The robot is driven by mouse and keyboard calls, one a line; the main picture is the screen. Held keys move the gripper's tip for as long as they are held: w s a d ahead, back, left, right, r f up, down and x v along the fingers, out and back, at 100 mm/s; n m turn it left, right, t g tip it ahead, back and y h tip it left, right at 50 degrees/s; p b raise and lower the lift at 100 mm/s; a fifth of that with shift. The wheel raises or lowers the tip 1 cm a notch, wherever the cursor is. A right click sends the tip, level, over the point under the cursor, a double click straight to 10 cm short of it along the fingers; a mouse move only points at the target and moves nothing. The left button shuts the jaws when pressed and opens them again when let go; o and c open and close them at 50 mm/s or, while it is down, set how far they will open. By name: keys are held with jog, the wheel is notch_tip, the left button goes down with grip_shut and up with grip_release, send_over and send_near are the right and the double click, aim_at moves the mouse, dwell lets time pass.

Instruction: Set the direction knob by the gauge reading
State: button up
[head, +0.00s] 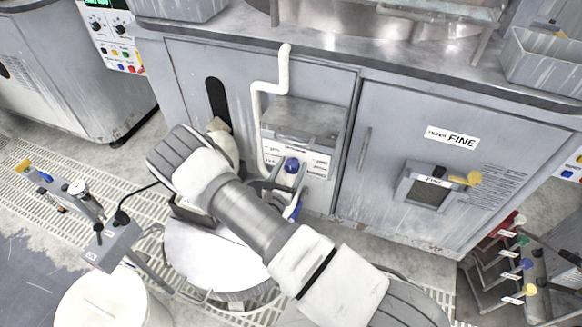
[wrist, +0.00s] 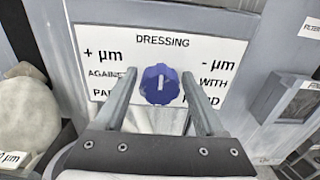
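The direction knob (wrist: 160,84) is blue and scalloped, with a white pointer line standing close to straight up. The knob also shows in the head view (head: 291,165), on a grey box on the cabinet front. My gripper (wrist: 159,76) is open, one finger on each side of the knob, with gaps visible. In the head view my gripper (head: 283,186) is partly hidden by my arm. No gauge reading is legible in either view.
A grey device on a stand (head: 110,240) with a cable is at left, by a white round lid (head: 100,300). A white disc (head: 215,260) lies below my arm. A cabinet door (head: 450,150) marked "FINE" and a rack with coloured knobs (head: 510,265) are at right.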

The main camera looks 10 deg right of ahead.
grip_shut()
jog(key=n+p, duration=0.1)
jog(key=n, duration=0.3)
jog(key=shift+a+n, duration=0.1)
jog(key=shift+n, duration=0.2)
jog(key=shift+f+n+p, duration=0.1)
jog(key=shift+n+p, duration=0.4)
jog(key=shift+n, duration=1.7)
jog(key=shift+o, duration=1.4)
grip_release()
